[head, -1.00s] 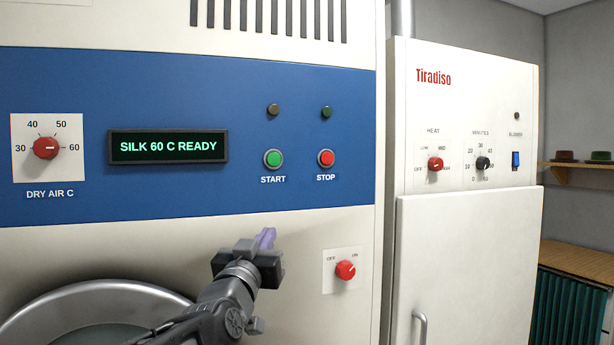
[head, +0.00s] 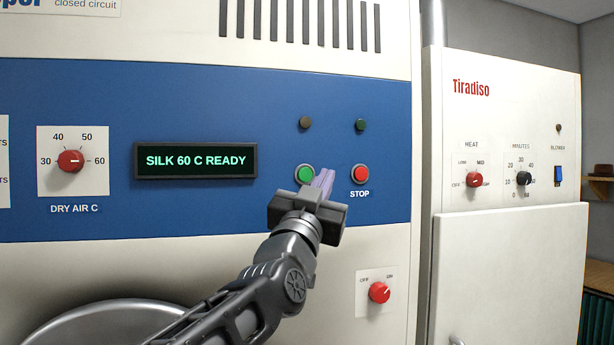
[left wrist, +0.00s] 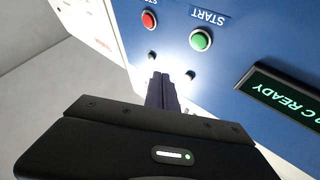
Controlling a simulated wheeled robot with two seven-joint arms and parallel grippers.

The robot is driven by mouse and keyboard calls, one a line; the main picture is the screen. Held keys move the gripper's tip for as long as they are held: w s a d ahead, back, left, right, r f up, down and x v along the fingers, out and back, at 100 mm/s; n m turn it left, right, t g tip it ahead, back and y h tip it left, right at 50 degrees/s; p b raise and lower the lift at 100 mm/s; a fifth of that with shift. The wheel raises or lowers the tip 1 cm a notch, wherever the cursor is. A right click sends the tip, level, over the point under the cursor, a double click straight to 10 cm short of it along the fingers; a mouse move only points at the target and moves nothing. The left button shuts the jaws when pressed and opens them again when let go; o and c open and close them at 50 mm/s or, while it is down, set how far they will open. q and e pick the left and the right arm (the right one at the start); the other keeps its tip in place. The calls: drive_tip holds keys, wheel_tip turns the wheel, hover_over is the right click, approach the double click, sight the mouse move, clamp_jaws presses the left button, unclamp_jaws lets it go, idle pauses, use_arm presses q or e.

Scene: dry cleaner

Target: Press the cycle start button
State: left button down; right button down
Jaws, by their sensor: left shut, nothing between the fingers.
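The green start button (head: 304,174) sits on the machine's blue panel (head: 90,110), left of the red stop button (head: 360,174). My left gripper (head: 323,183) is shut and empty, its purple fingers pointing up toward the panel. In the head view its tips overlap the start button's right edge and its body hides the START label. In the left wrist view the fingers (left wrist: 164,92) appear apart from the green button (left wrist: 200,40), which shows beyond them, up and to the right. I see no clear contact. The display (head: 196,161) reads "SILK 60 C READY". My right gripper is not in view.
Two dark lamps (head: 305,122) sit above the buttons. A red dry air dial (head: 71,161) is at the left, and another red knob (head: 379,293) is lower right. A white Tiradiso cabinet (head: 505,270) stands to the right. A round door rim (head: 105,322) is below.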

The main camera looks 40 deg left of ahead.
sight(308, 179)
use_arm(q)
drive_tip(key=shift+w+a, duration=0.8)
drive_tip(key=shift+a, duration=0.4)
drive_tip(key=shift+w+a, duration=0.85)
drive_tip(key=shift+a, duration=0.3)
drive_tip(key=shift+w+a, duration=0.8)
drive_tip(key=shift+a, duration=0.4)
drive_tip(key=shift+a, duration=0.15)
drive_tip(key=shift+w+a, duration=0.2)
drive_tip(key=shift+w, duration=0.05)
